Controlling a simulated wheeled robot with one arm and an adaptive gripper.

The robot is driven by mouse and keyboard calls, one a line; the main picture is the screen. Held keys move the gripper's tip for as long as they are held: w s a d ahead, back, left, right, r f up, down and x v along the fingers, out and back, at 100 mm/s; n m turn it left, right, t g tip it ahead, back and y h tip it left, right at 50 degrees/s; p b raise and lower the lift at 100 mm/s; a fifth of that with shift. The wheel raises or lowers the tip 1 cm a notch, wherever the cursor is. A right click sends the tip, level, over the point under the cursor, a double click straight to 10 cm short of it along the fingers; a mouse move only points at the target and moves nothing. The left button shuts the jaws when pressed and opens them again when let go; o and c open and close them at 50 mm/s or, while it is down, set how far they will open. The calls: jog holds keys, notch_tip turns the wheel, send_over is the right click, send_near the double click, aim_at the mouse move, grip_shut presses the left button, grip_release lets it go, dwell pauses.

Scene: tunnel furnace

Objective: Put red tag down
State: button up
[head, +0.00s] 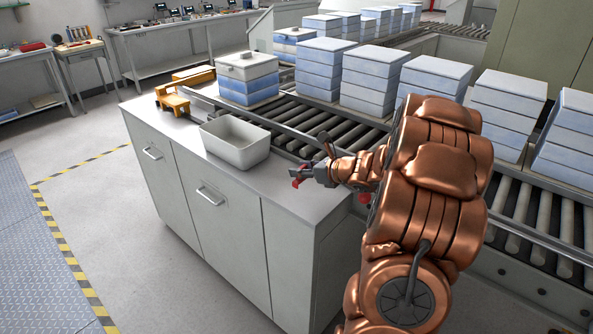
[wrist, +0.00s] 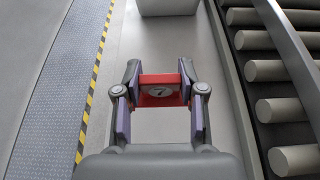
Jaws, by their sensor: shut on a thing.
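The red tag (wrist: 160,91) with a number 7 on a round grey mark is between my gripper's two fingers in the wrist view. My gripper (wrist: 160,98) is shut on it. In the head view my gripper (head: 308,174) holds the tag over the grey cabinet top (head: 292,198), to the right of the white bin. A bit of red shows at the fingertips there. Whether the tag touches the cabinet top cannot be told.
A white empty bin (head: 235,142) stands on the cabinet top. A yellow fixture (head: 176,102) is at its far left end. The roller conveyor (head: 318,125) runs alongside, with stacks of blue and white boxes (head: 371,80). The cabinet top near my gripper is clear.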

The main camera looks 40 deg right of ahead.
jog(key=shift+w+d, duration=0.25)
jog(key=shift+w, duration=0.8)
jog(key=shift+w+d+f+p, duration=0.1)
jog(key=shift+w+p, duration=0.1)
jog(key=shift+w, duration=0.15)
jog(key=shift+w+d+f+p, duration=0.1)
jog(key=shift+w+p, duration=0.1)
jog(key=shift+w, duration=0.15)
jog(key=shift+f, duration=1.7)
jog(key=shift+f, duration=0.25)
jog(key=o, duration=0.9)
jog(key=shift+r, duration=0.1)
jog(key=shift+o, duration=0.2)
